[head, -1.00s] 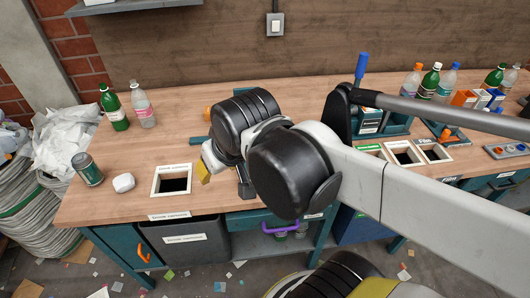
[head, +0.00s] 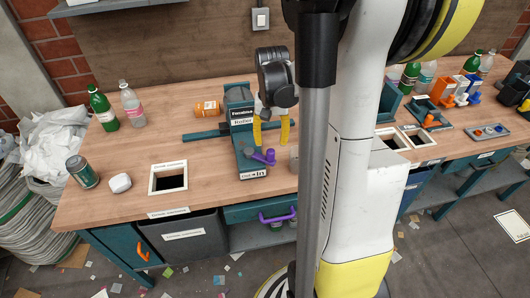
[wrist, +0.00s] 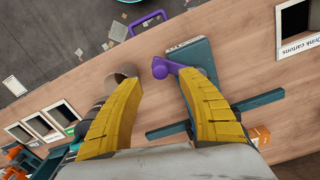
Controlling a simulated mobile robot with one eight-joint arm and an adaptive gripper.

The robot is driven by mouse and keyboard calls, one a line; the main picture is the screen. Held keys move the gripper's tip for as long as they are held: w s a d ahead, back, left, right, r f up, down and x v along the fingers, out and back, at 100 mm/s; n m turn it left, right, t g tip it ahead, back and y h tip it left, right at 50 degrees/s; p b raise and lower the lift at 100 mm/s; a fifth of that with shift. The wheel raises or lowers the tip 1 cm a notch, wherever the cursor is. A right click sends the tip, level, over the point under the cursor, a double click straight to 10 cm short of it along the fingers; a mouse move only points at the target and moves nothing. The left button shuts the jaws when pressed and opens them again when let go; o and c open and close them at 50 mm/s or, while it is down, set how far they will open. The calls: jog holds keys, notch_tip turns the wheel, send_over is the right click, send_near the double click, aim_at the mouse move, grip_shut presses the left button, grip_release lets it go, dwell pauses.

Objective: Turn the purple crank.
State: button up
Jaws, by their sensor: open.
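The purple crank (head: 264,157) is on the front of a teal roller device (head: 240,118) on the wooden bench. In the wrist view the purple crank (wrist: 165,68) has a round knob at its left end, and its arm runs right over the teal base. My gripper (head: 270,142) has two yellow fingers, open and pointing down, just behind and above the crank. In the wrist view my gripper (wrist: 159,80) has its right fingertip close to the crank arm; I cannot tell whether they touch. The space between the fingers is empty.
A grey cup-like object (wrist: 125,72) is close to the left fingertip in the wrist view. A framed hole (head: 168,178) and a purple drawer handle (head: 278,215) are nearby. My arm hides the middle of the bench.

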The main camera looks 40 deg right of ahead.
aim_at(271, 151)
notch_tip(271, 151, down, 7)
jog(key=shift+f+b, duration=0.1)
jog(key=shift+b, duration=1)
jog(key=shift+c, duration=0.2)
grip_shut()
